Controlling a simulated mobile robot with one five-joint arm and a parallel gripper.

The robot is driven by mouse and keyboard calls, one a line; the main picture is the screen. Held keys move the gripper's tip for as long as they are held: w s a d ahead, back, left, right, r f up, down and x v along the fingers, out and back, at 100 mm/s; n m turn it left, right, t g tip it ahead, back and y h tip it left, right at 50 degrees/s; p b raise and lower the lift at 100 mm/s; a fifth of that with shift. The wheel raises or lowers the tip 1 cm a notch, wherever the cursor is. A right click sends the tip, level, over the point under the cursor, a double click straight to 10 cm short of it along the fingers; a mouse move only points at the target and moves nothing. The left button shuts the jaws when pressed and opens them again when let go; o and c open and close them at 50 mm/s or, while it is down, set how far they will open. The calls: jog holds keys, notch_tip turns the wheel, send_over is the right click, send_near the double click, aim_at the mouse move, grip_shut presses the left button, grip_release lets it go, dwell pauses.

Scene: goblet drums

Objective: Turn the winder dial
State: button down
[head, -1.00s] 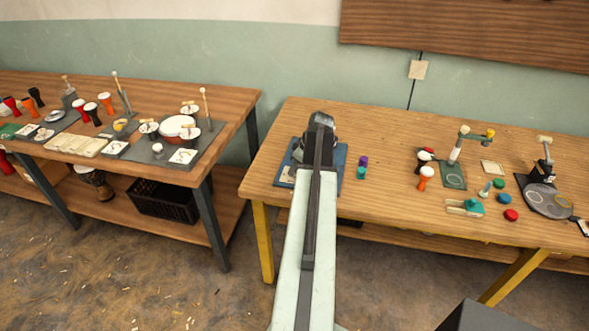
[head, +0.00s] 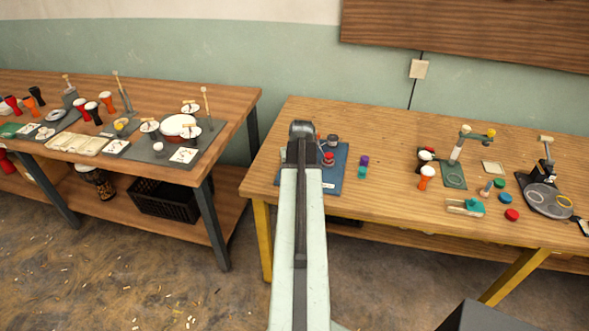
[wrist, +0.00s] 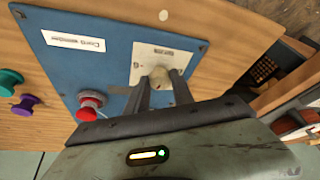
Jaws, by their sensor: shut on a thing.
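The winder dial (wrist: 160,76) is a pale knob on a white plate (wrist: 150,58) on the blue cord winder board (wrist: 110,66) in the wrist view. My gripper (wrist: 161,88) is shut on the dial, with one dark finger on each side of it. The board also shows in the head view (head: 335,178), lying on the right table, partly hidden by my arm. A red knob (wrist: 90,100) stands on the board, left of my fingers in the wrist view. My gripper's tips are hidden behind my arm in the head view.
A purple spool (head: 365,160) and a teal spool (head: 361,172) stand just right of the board. Small drums, a stand and coloured caps occupy the right half of the table (head: 390,200). The table between is clear. A crowded second table stands to the left.

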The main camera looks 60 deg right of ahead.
jog(key=shift+m+h, duration=0.3)
jog(key=shift+m, duration=0.7)
jog(key=shift+d+g, duration=0.1)
jog(key=shift+g, duration=0.2)
jog(key=c, duration=1.1)
grip_release()
jog(key=p+v, duration=0.7)
jog(key=v, duration=0.1)
jog(key=shift+f, duration=0.1)
